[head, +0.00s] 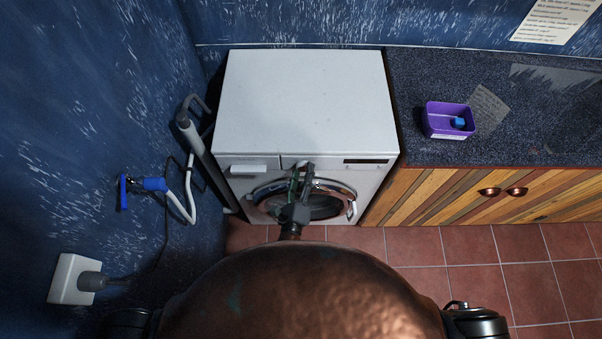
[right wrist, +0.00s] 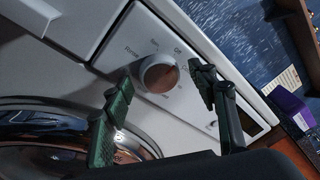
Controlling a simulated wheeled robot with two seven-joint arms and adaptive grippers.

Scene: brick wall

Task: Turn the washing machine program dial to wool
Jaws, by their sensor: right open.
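The white washing machine (head: 305,100) stands against the wall, with its front panel and round glass door (head: 325,205) towards me. In the right wrist view the round program dial (right wrist: 159,74) sits on the white panel, with small labels around it that are mostly too small to read. My right gripper (head: 302,172) is at the machine's front panel and hides the dial in the head view. In the right wrist view my right gripper (right wrist: 160,98) is open, with one green finger on each side of the dial. I cannot tell whether either finger touches it. My left gripper is not in view.
A worktop (head: 430,80) over wooden cupboards (head: 470,193) adjoins the machine on the right. A purple tub (head: 447,134) holding a blue item stands on it. Pipes and a blue tap (head: 140,184) are on the left wall. Tiled floor (head: 450,245) is clear at front right.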

